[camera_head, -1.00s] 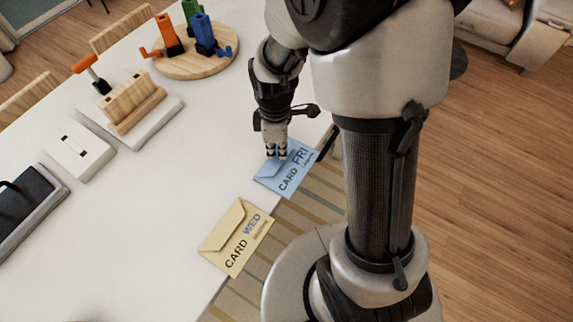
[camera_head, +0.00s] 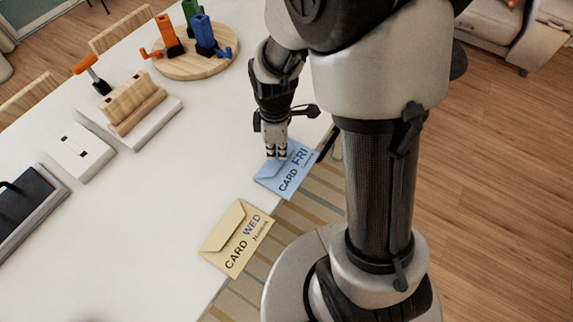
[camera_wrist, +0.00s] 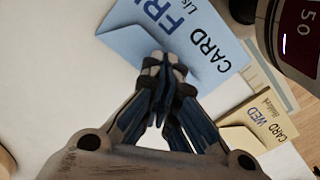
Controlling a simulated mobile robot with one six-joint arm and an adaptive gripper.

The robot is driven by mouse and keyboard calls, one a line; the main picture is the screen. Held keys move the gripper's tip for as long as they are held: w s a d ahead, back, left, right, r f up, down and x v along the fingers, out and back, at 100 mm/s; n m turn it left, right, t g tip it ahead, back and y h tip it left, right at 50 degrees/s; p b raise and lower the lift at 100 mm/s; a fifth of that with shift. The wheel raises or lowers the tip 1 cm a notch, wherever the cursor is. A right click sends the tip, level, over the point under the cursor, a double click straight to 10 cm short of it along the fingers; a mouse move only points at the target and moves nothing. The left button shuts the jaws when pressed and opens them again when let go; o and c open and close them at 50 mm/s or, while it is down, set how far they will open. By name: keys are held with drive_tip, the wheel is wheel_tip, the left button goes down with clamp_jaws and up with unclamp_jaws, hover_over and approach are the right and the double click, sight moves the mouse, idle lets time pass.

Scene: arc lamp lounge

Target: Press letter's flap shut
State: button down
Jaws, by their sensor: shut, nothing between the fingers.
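A blue envelope (camera_head: 290,174) marked "CARD FRI" lies at the right edge of the white table. A yellow envelope (camera_head: 237,238) marked "CARD WED" lies nearer along the same edge, with its flap outline visible. My gripper (camera_head: 277,153) is shut and empty, with its fingertips pointing down at the flap side of the blue envelope. In the wrist view the gripper (camera_wrist: 163,65) overlaps the blue envelope (camera_wrist: 190,25), and its fingers hide part of the flap. I cannot tell whether the fingertips touch the paper. The yellow envelope (camera_wrist: 262,118) also shows there.
A round wooden board (camera_head: 194,62) with orange, green and blue pieces stands at the back. A wooden block holder (camera_head: 130,103), a white box (camera_head: 80,150) and a dark tray (camera_head: 28,205) stand at left. The middle of the white table (camera_head: 175,175) is clear.

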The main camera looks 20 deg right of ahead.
drive_tip(key=shift+f+b, duration=0.7)
drive_tip(key=shift+f, duration=0.25)
idle(0.6)
drive_tip(key=shift+s+f, duration=0.15)
idle(1.2)
wheel_tip(320, 180, up, 8)
drive_tip(key=p, duration=0.6)
drive_tip(key=shift+p, duration=0.35)
idle(0.4)
wheel_tip(320, 180, up, 13)
drive_tip(key=m+t, duration=0.2)
drive_tip(key=m, duration=0.4)
hover_over(285, 176)
drive_tip(key=s+r+m+t, duration=0.2)
drive_tip(key=s+r+m, duration=0.5)
drive_tip(key=s, duration=0.3)
drive_tip(key=shift+r+t, duration=0.25)
drive_tip(key=shift+t, duration=0.05)
